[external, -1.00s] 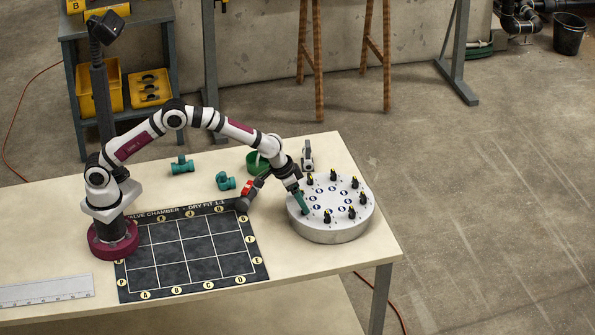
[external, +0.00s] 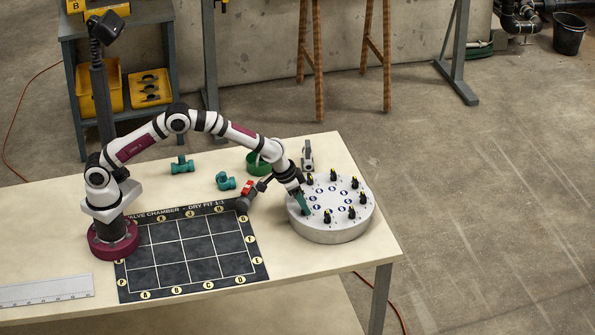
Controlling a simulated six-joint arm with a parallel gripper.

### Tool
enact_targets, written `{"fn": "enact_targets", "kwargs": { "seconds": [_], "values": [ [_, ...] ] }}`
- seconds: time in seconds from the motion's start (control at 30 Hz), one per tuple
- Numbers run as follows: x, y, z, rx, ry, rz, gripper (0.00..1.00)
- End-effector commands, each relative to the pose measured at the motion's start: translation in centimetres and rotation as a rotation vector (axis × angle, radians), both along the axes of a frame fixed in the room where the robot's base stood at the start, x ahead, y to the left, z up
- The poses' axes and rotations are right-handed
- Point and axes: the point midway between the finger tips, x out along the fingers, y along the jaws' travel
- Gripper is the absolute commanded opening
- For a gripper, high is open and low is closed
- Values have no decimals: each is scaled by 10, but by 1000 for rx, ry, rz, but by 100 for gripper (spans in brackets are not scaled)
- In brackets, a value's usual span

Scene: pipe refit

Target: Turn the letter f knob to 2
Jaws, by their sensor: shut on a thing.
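A round grey dial plate (external: 331,232) stands on the right part of the table. Several black knobs with yellow marks ring its top, such as the front knob (external: 327,216) and the right knob (external: 351,212). Blue-and-white letter marks (external: 318,207) sit inside the ring; they are too small to read, so I cannot tell which knob is f. My gripper (external: 305,209) points down at the plate's left edge, its green fingers shut on a knob there. The fingers hide that knob and its pointer setting.
Green pipe fittings (external: 182,165) and (external: 226,182) lie left of the plate. A green ring-shaped cup (external: 258,163), a red-handled valve (external: 247,190) and a grey fitting (external: 308,157) stand close to my wrist. A black grid mat (external: 182,250) covers the table's middle.

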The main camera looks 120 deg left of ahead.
Motion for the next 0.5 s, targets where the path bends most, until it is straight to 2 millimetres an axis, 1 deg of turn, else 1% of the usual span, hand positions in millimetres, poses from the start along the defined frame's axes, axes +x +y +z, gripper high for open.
{"fn": "enact_targets", "kwargs": {
  "seconds": [0.27, 0.5],
  "values": [
    [-1, 1, 0, 0, 3, -69, 0],
    [-2, 1, 0, -2, 2, -246, 0]
  ]
}}
